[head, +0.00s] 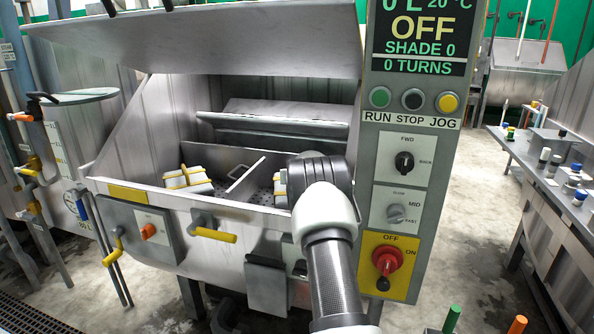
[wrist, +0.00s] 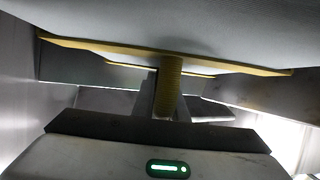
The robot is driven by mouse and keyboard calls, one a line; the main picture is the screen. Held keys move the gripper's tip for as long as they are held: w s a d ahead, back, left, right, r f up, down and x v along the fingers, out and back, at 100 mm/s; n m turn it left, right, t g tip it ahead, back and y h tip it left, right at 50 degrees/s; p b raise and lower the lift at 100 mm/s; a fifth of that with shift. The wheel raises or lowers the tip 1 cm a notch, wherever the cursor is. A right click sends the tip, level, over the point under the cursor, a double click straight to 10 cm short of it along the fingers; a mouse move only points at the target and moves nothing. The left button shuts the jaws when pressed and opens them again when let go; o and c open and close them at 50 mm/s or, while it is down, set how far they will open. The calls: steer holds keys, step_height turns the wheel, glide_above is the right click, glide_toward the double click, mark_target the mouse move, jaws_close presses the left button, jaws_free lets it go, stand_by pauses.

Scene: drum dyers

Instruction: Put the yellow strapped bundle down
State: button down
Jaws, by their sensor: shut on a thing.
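A pale bundle with yellow straps (head: 280,188) shows beside my wrist in the right compartment of the open drum, mostly hidden behind my arm. In the wrist view the pale bundle with yellow edging (wrist: 240,35) fills the top, close to my gripper. My gripper (wrist: 168,108) is shut on the bundle at its ribbed yellow strap. The fingers are hidden in the head view. Whether the bundle touches the compartment floor I cannot tell. Another pale bundle with yellow straps (head: 188,179) lies in the left compartment.
A metal divider (head: 246,178) separates the compartments of the drum. The drum's front wall (head: 160,199) is close to my arm, and the raised lid (head: 190,45) hangs above. The control panel (head: 405,170) stands just right of my arm. A bench (head: 545,190) is at far right.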

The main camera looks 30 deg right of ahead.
steer(key=shift+w+f, duration=0.1)
steer(key=shift+f, duration=1.15)
steer(key=shift+f+b, duration=0.15)
steer(key=shift+b, duration=0.25)
steer(key=c, duration=1.8)
jaws_free()
steer(key=shift+f, duration=0.15)
steer(key=shift+o, duration=0.2)
steer(key=shift+s+a+r, duration=0.1)
steer(key=shift+s+r, duration=0.1)
steer(key=v, duration=0.7)
steer(key=shift+s+p, duration=0.15)
steer(key=shift+p, duration=0.25)
